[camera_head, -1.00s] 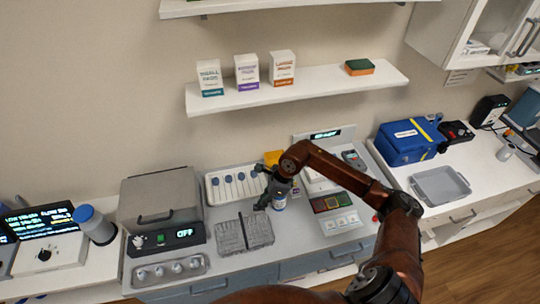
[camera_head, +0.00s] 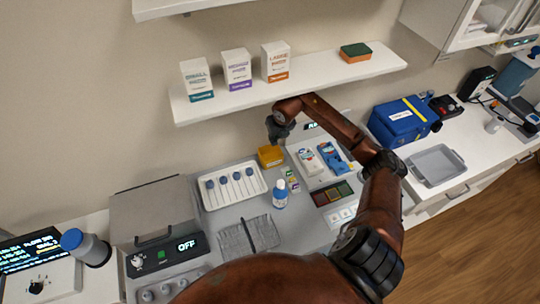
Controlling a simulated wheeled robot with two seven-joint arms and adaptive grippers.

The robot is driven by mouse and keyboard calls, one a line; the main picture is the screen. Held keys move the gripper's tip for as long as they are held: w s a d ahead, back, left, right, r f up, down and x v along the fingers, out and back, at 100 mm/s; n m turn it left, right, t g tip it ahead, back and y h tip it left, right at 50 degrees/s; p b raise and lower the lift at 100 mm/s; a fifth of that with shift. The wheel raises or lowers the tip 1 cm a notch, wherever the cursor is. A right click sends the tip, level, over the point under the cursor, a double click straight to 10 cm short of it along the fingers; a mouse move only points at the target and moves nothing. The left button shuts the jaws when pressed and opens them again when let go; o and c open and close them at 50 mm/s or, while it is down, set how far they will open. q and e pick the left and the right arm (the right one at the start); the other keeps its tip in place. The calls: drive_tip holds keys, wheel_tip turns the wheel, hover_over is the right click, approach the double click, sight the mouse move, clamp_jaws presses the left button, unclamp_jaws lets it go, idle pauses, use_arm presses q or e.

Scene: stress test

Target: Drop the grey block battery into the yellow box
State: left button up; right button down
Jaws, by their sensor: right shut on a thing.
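The yellow box (camera_head: 270,156) stands at the back of the grey worktop, right of the white tray of blue-capped sticks. My right gripper (camera_head: 276,138) is just above the yellow box, pointing down. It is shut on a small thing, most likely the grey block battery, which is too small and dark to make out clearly. I see no other grey block battery on the worktop. My left gripper is not in view.
A white bottle with a blue label (camera_head: 280,194) stands in front of the yellow box. The white tray of sticks (camera_head: 233,186) is to the left. A white panel with handheld devices (camera_head: 308,161) is to the right. The shelf (camera_head: 310,79) runs above my gripper.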

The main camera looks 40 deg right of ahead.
sight(274, 143)
drive_tip(key=shift+w+b, duration=0.3)
wheel_tip(274, 143, down, 5)
drive_tip(key=shift+s+f+b, duration=0.1)
drive_tip(key=shift+b, duration=1.05)
drive_tip(key=shift+a, duration=0.1)
drive_tip(key=c, duration=2)
unclamp_jaws()
drive_tip(key=shift+s, duration=0.1)
drive_tip(key=v, duration=0.5)
drive_tip(key=s+a, duration=0.1)
drive_tip(key=s, duration=0.2)
drive_tip(key=s+a, duration=0.1)
drive_tip(key=s, duration=0.3)
drive_tip(key=s+a, duration=0.1)
drive_tip(key=s, duration=0.3)
drive_tip(key=shift+s+a, duration=0.2)
drive_tip(key=shift+a, duration=0.05)
